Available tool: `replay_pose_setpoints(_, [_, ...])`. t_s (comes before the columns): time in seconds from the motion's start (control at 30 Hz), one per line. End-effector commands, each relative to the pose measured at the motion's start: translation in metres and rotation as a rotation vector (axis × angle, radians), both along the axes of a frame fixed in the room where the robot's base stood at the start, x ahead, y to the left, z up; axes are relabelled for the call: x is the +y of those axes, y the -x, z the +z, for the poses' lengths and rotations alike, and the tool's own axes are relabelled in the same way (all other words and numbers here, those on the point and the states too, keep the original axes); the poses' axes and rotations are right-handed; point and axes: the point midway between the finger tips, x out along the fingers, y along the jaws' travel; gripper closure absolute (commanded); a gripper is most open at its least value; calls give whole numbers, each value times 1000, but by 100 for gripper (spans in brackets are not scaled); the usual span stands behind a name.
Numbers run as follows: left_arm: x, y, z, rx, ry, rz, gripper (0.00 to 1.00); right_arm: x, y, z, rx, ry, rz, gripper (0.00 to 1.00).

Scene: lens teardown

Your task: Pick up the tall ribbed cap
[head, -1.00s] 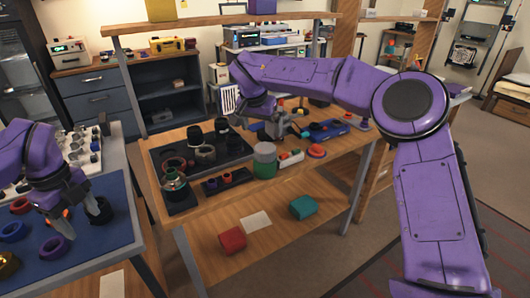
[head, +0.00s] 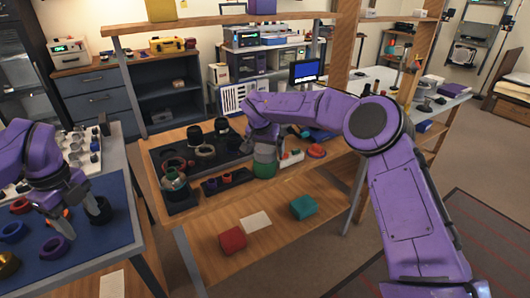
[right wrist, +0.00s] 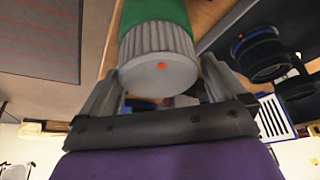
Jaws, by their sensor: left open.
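The tall ribbed cap (head: 264,170), green with a grey ribbed end, stands near the front edge of the wooden bench. In the right wrist view the cap (right wrist: 158,45) shows its grey ribbed end with a red dot toward the camera. My right gripper (right wrist: 162,70) is open, with one finger on each side of the cap; I cannot tell whether they touch it. In the head view my right gripper is over the cap's top and mostly hidden by my arm. My left gripper (head: 77,215) is open at the blue mat, beside a black cup (head: 99,210).
A dark tray (head: 235,160) with black lens parts lies left of the cap. A red box (head: 232,239) and a teal box (head: 302,207) lie on the lower shelf.

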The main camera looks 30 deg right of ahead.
Motion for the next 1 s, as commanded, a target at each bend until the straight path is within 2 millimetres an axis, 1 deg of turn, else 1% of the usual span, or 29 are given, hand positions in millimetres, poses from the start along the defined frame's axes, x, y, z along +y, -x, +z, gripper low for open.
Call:
replay_pose_setpoints(0.03, [0,0,0,0,0,0,39,0,0,0,0,0,0,20])
replay_pose_setpoints(0.07, [0,0,0,0,0,0,39,0,0,0,0,0,0,29])
replay_pose_setpoints(0.1, [0,0,0,0,0,0,39,0,0,0,0,0,1,42])
replay_pose_setpoints(0.13, [0,0,0,0,0,0,39,0,0,0,0,0,1,48])
replay_pose_setpoints(0.47, [0,0,0,0,0,0,39,0,0,2,0,0,0,48])
replay_pose_setpoints(0.57, [0,0,0,0,0,0,39,0,-1,15,-3,-1,0,48])
replay_pose_setpoints(0.7, [0,0,0,0,0,0,39,0,-1,49,-5,0,0,48])
replay_pose_setpoints(0.83, [0,0,0,0,0,0,39,0,0,78,-2,-2,-1,48])
replay_pose_setpoints(0.9, [0,0,0,0,0,0,39,1,0,88,0,0,0,48])
replay_pose_setpoints(0.97, [0,0,0,0,0,0,39,3,-1,92,7,3,6,48])
replay_pose_setpoints(1.0, [0,0,0,0,0,0,39,9,-1,91,14,6,14,48])
